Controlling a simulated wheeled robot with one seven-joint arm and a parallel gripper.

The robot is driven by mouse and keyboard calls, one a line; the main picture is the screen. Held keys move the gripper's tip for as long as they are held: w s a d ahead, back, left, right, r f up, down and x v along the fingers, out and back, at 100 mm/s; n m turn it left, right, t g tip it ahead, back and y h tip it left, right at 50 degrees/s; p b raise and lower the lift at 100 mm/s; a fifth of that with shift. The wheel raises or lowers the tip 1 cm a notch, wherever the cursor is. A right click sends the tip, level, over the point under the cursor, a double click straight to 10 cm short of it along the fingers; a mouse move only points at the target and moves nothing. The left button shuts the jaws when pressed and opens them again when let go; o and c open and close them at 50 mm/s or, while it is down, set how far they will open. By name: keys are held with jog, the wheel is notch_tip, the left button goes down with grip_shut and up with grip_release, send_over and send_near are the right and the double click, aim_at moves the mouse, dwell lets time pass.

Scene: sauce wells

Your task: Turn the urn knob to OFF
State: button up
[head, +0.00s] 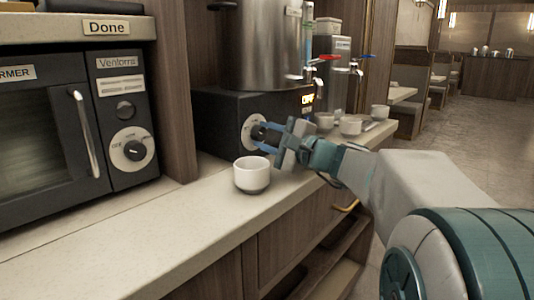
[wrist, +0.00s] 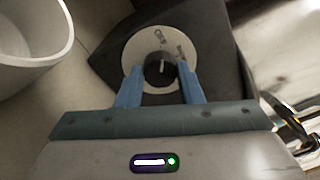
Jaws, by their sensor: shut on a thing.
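The urn (head: 275,45) is a large steel pot on a black base (head: 218,128). On the base's front is a pale round dial with a black urn knob (head: 258,131), which also shows in the wrist view (wrist: 160,68). My gripper (head: 264,137) reaches it from the right, and its blue fingers stand on either side of the knob in the wrist view (wrist: 161,76), shut on it. A white mark on the knob points roughly toward the top of the wrist view. The dial's lettering there is too blurred to read surely. Fingers partly cover the dial in the head view.
A white cup (head: 252,176) stands on the counter (head: 130,235) just below the gripper. More cups (head: 351,126) stand to the right, near taps with red and blue handles. A warmer (head: 75,120) with its own knob is at left.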

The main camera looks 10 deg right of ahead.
jog(key=shift+n+b, duration=0.6)
jog(key=o, duration=1)
jog(key=p+v, duration=0.2)
jog(key=v, duration=1.2)
jog(key=shift+p, duration=0.3)
jog(key=shift+a, duration=0.1)
